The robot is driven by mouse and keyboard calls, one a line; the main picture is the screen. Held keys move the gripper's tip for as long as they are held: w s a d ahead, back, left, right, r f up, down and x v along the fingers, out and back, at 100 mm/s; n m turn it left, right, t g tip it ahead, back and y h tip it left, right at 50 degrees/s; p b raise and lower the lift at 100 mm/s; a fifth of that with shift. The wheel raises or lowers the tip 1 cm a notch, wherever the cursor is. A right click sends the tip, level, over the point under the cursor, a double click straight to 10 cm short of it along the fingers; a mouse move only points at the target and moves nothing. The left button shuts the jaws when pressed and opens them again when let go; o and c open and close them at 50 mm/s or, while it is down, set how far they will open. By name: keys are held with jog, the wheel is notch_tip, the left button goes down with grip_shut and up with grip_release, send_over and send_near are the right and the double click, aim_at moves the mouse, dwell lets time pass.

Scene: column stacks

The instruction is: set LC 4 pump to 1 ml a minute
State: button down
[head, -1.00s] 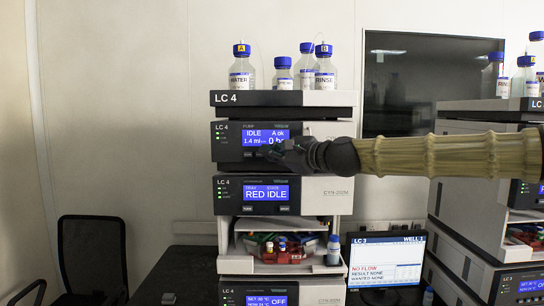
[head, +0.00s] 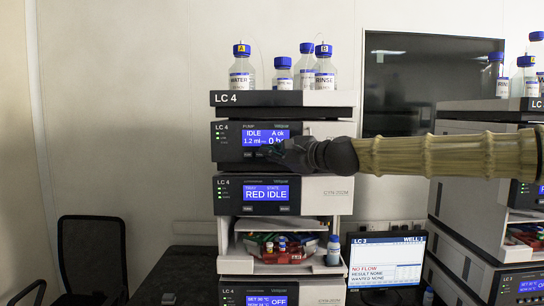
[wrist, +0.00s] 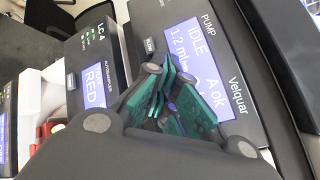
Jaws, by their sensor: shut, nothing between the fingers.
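The LC 4 pump (head: 227,141) is the dark-fronted module under the top tray of the LC 4 stack. Its blue screen (head: 265,136) reads IDLE, A ok and 1.2 ml; the pressure figure is partly covered by my gripper. The screen also shows in the wrist view (wrist: 185,45), with IDLE and 1.2 ml. My gripper (head: 268,151) is shut and empty, its fingertips at the row of buttons below the screen. In the wrist view its green-padded fingers (wrist: 160,85) are together in front of the panel. One button marked SLOW (wrist: 150,46) shows; the button at the fingertips is hidden.
The LC 4 autosampler (head: 230,194) below reads RED IDLE. Bottles, including WATER (head: 242,75) and RINSE (head: 325,73), stand on top. A monitor (head: 386,262) reads NO FLOW for LC 3. Another stack (head: 470,170) stands at right, behind my arm.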

dwell(0.5)
jog(key=shift+s, duration=0.8)
jog(key=s+b, duration=0.1)
jog(key=s, duration=0.4)
dwell(2.1)
jog(key=s+m, duration=0.1)
jog(key=m, duration=0.4)
jog(key=s+f+m, duration=0.1)
jog(key=m, duration=0.5)
jog(key=s+f+m+b, duration=0.1)
jog(key=m, duration=0.5)
jog(key=shift+s+d+h, duration=0.2)
jog(key=shift+s+h, duration=0.15)
jog(key=shift+h, duration=0.05)
